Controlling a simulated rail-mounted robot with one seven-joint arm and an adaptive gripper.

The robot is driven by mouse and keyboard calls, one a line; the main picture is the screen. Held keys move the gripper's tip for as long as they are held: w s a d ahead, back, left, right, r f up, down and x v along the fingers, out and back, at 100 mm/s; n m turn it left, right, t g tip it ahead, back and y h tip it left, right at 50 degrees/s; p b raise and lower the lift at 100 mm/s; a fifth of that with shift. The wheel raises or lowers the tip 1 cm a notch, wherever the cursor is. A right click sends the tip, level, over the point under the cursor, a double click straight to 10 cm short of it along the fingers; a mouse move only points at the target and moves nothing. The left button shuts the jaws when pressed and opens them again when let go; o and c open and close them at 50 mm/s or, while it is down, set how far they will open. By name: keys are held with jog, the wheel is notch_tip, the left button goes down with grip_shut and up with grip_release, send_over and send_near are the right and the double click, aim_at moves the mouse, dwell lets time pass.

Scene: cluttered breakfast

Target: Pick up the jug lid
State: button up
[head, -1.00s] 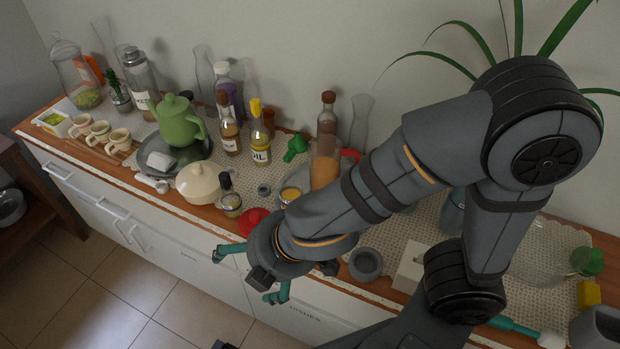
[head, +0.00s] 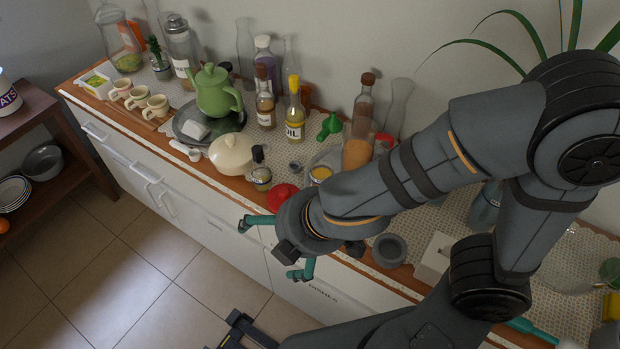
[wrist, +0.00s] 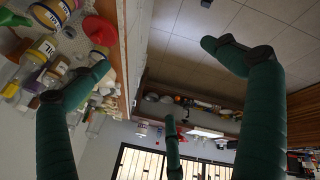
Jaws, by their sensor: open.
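I cannot tell for sure which thing is the jug lid. A red domed lid-like piece (head: 283,196) lies near the counter's front edge, partly hidden behind my wrist. It also shows in the wrist view (wrist: 100,30), at the upper left. Another small green piece (head: 610,270) is at the far right beside clear glass. My gripper (head: 272,248) hangs out in front of the counter edge, just in front of and below the red piece. Its green fingers are spread and empty, and also show in the wrist view (wrist: 160,65).
A cream lidded pot (head: 233,154), green teapot (head: 215,95), oil bottle (head: 295,112) and orange-filled bottle (head: 358,135) crowd the counter. A small grey bowl (head: 390,249) stands right of my gripper. Open floor (head: 120,270) lies in front.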

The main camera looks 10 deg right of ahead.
jog(key=shift+w, duration=0.1)
jog(key=m+g+h, duration=0.2)
jog(key=g+h, duration=0.2)
jog(key=g, duration=0.1)
send_over(284, 191)
jog(key=d, duration=0.1)
notch_tip(284, 191, down, 7)
jog(key=shift+w+d+f, duration=0.1)
jog(key=shift+f, duration=0.25)
notch_tip(284, 191, down, 4)
jog(key=shift+f, duration=0.2)
jog(key=f, duration=0.2)
jog(key=a+f, duration=0.1)
jog(key=f, duration=0.1)
jog(key=shift+a+f+p, duration=0.1)
jog(key=shift+f+p, duration=0.3)
jog(key=shift+f, duration=0.4)
